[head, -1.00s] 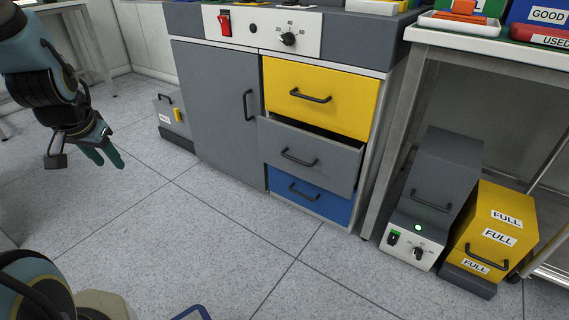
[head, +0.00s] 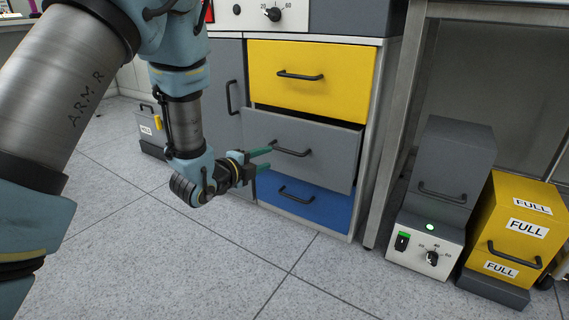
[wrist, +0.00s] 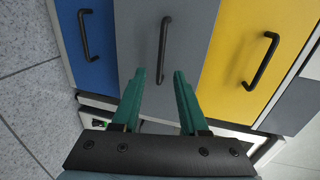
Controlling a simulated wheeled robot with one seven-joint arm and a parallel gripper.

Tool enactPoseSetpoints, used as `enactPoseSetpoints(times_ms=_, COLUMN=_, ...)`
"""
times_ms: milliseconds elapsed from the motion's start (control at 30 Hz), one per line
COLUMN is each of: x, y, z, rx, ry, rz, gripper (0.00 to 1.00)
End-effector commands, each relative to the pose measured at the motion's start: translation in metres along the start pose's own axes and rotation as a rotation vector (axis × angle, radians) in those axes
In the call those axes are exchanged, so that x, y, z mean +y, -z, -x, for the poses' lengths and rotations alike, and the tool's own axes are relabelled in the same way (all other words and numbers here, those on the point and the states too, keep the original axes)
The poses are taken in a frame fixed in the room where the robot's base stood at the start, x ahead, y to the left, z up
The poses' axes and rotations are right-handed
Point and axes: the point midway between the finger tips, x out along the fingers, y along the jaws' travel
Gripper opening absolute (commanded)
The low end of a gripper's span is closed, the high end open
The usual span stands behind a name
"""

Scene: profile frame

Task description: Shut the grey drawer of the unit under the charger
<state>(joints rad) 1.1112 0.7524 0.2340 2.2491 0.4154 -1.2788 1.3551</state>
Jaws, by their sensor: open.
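The grey drawer (head: 325,155) is the middle one of three in the unit, between the yellow drawer above and the blue drawer below. It stands out from the unit, with a dark gap showing along its top edge. Its black bar handle (head: 290,149) is on the front. My gripper (head: 264,160) is open, with its green fingers pointing at the left part of the grey front, near the handle. In the wrist view the grey drawer (wrist: 192,30) fills the middle, and its handle (wrist: 163,50) lies beyond and between the open fingertips (wrist: 160,72). Nothing is between the fingers.
The yellow drawer (head: 350,85) and blue drawer (head: 325,207) look shut. A grey cabinet door (head: 226,65) is left of the drawers. A table leg (head: 395,150), a grey device (head: 450,165) and a yellow bin (head: 515,220) stand at the right. Floor in front is clear.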

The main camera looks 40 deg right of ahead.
Motion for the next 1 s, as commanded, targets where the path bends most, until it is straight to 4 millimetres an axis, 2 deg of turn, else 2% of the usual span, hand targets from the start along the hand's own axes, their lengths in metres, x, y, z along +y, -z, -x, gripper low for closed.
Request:
enactPoseSetpoints(times_ms=167, x=0.001, y=0.001, z=-0.020, rx=0.004, ry=0.007, rz=-0.006, gripper=0.43)
enactPoseSetpoints(times_ms=400, x=0.002, y=0.001, z=-0.065, rx=0.004, ry=0.008, rz=-0.004, gripper=0.43)
enactPoseSetpoints(times_ms=600, x=0.001, y=0.000, z=-0.094, rx=0.002, ry=0.005, rz=-0.003, gripper=0.43)
enactPoseSetpoints(times_ms=800, x=-0.001, y=0.000, z=-0.106, rx=0.001, ry=0.004, rz=-0.002, gripper=0.43)
enactPoseSetpoints(times_ms=1000, x=-0.002, y=0.000, z=-0.107, rx=0.001, ry=0.003, rz=-0.001, gripper=0.43)
